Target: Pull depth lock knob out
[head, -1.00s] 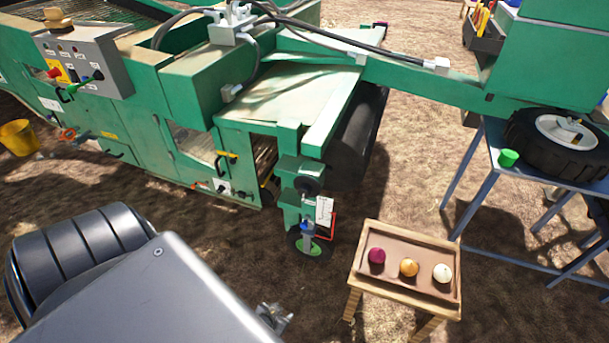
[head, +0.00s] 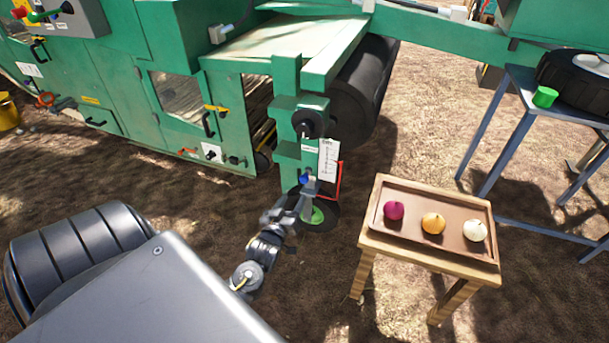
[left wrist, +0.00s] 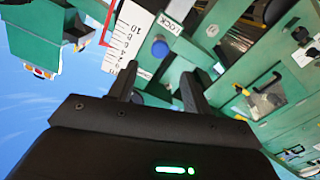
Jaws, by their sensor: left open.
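The depth lock knob (head: 305,179) is a small blue knob on the green post of the machine, above the small wheel. It also shows in the left wrist view (left wrist: 160,48), close to a LOCK label and a white scale with numbers. My left gripper (head: 294,203) is just below and in front of the knob. In the left wrist view its two dark fingers (left wrist: 161,84) are apart, with the knob ahead of the gap and nothing visible between them. My right gripper is not in view.
A white scale plate (head: 329,160) and a red bracket (head: 339,182) sit right of the knob. The small wheel (head: 325,220) is below. A wooden stand (head: 372,240) with three onions is at the right. A blue table (head: 510,150) stands farther right.

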